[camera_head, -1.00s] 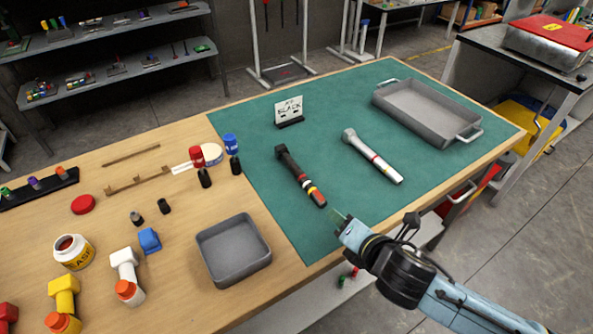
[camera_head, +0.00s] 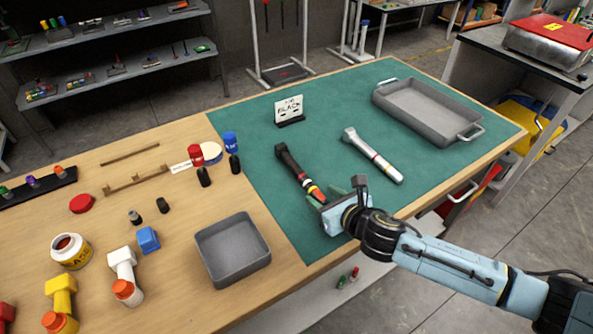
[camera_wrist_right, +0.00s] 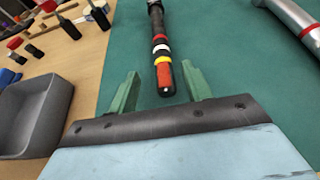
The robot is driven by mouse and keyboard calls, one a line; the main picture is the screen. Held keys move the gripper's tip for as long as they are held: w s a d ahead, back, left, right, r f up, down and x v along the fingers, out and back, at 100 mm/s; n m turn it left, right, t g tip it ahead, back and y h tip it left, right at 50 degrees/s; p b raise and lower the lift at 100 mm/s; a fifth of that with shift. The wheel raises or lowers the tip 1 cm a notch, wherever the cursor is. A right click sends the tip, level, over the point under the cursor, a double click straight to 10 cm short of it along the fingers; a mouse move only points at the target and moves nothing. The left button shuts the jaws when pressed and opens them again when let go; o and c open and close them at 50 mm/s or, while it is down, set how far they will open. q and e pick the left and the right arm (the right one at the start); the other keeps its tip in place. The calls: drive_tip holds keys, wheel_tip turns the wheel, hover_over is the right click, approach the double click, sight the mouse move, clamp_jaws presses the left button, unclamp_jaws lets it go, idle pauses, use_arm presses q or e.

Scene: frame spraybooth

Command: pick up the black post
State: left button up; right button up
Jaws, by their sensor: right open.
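The black post (camera_head: 290,165) lies on the green mat (camera_head: 262,139), with red, white and yellow bands toward its near end. My right gripper (camera_head: 335,193) is at the post's near end. In the right wrist view the post (camera_wrist_right: 157,22) points toward the gripper (camera_wrist_right: 158,87), and its red tip is at the opening between the two green fingers. The fingers are apart, one on each side of the tip, and hold nothing. In the head view the gripper hides part of the post's banded end. My left gripper is not in view.
A silver post (camera_head: 370,156) lies to the right on the mat. A small sign (camera_head: 289,109) stands behind the black post. A large grey tray (camera_head: 464,137) sits at the back right, and a grey bin (camera_head: 234,271) at the front left. Bottles and caps crowd the wooden left side.

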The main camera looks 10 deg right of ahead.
sight(317, 192)
drive_tip(key=b+x, duration=0.1)
drive_tip(key=x, duration=0.4)
drive_tip(key=shift+d+f, duration=0.15)
drive_tip(key=shift+f, duration=0.1)
clamp_jaws()
